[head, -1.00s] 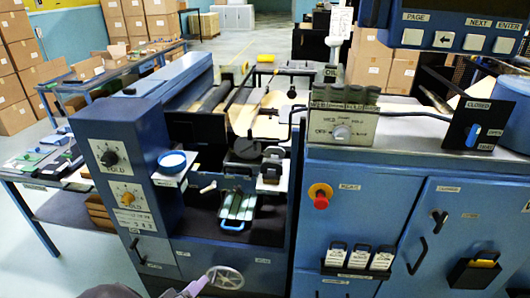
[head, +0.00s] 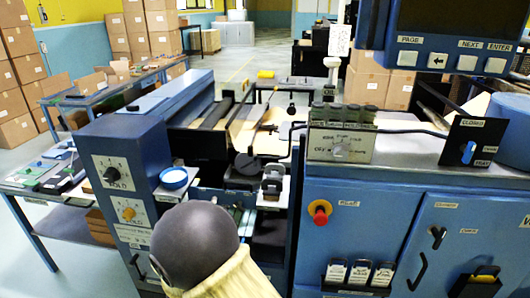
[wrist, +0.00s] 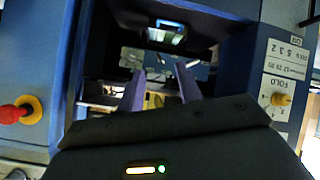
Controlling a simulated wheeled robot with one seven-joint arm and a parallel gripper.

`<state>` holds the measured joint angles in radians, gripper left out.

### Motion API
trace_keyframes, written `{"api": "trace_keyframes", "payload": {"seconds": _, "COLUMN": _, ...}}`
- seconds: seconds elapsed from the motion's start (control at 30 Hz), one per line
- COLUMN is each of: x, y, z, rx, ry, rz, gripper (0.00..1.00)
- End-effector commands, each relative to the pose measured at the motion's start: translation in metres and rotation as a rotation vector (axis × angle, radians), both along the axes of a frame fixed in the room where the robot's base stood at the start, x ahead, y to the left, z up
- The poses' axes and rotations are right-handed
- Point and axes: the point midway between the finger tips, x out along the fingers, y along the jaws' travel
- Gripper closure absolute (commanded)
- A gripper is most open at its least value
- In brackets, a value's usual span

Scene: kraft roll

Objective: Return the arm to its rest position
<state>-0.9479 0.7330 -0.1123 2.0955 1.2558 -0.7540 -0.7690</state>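My gripper (wrist: 162,84) shows in the wrist view with its two purple fingers apart and nothing visible between them. It points into the dark bay of the blue machine. In the head view, my arm's grey rounded joint and cream link rise in front of the machine's bay, and the gripper itself is hidden or out of frame.
The blue fold column (head: 118,195) with its knobs stands close to the left of my arm. The right cabinet (head: 390,220) carries a red stop button (head: 320,212), which also shows in the wrist view (wrist: 18,112). A blue round dish (head: 174,178) sits on a small shelf.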

Motion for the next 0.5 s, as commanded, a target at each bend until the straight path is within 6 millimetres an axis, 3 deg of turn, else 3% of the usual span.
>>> {"api": "trace_keyframes", "payload": {"seconds": 0.1, "x": 0.015, "y": -0.034, "z": 0.025, "rx": 0.121, "ry": 0.076, "rz": 0.002, "gripper": 0.65}}
{"api": "trace_keyframes", "payload": {"seconds": 0.23, "x": 0.016, "y": -0.07, "z": 0.047, "rx": 0.225, "ry": 0.17, "rz": 0.011, "gripper": 0.65}}
{"api": "trace_keyframes", "payload": {"seconds": 0.37, "x": 0.003, "y": -0.111, "z": 0.066, "rx": 0.302, "ry": 0.27, "rz": 0.008, "gripper": 0.65}}
{"api": "trace_keyframes", "payload": {"seconds": 0.5, "x": -0.024, "y": -0.159, "z": 0.085, "rx": 0.35, "ry": 0.38, "rz": -0.017, "gripper": 0.65}}
